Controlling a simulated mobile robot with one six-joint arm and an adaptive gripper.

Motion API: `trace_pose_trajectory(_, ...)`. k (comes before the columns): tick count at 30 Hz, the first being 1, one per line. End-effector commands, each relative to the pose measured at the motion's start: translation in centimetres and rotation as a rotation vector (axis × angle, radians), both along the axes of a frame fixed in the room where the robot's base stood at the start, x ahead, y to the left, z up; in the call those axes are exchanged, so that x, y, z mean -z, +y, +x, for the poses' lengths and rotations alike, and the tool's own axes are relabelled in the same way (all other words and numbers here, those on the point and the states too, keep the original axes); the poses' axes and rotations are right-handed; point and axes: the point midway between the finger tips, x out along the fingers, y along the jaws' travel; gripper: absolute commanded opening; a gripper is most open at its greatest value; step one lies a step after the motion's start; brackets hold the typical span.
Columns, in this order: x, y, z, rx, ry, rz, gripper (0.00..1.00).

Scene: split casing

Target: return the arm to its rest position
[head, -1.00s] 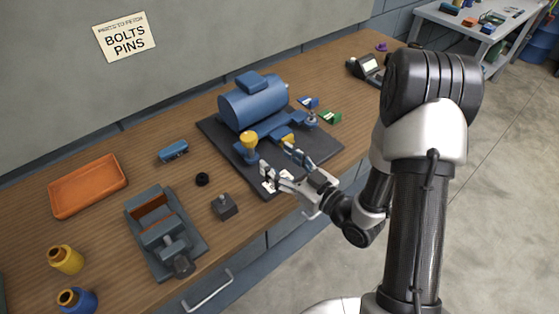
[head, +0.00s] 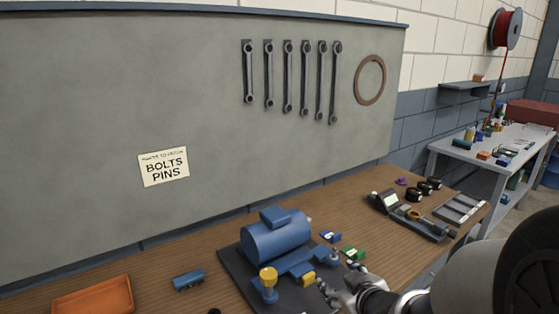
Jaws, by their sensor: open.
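My gripper (head: 338,295) is at the bottom of the head view, by the front right of the dark base plate (head: 238,276). Its fingers are apart and I see nothing between them, though the frame's lower edge and my wrist hide part of it. The blue split casing (head: 275,240) lies on the plate, behind and left of my gripper. A yellow-topped knob (head: 268,278) stands at the plate's front left. My arm fills the lower right corner.
An orange tray (head: 95,299) and a blue block (head: 188,280) are at left. A black device (head: 388,203) and a grey vise-like tool (head: 430,225) are at right.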

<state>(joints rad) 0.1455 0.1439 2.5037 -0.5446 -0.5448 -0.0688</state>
Motion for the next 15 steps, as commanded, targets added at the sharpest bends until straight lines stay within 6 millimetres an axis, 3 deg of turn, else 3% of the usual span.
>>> trace_pose_trajectory(1, -1.8, -1.0, -1.0, 0.06, 0.025, -0.021, 0.59)
trace_pose_trajectory(7, -5.6, -3.6, -8.3, 0.292, 0.207, -0.014, 0.59)
trace_pose_trajectory(15, -7.8, -1.7, -21.0, 0.448, 0.475, 0.124, 0.59)
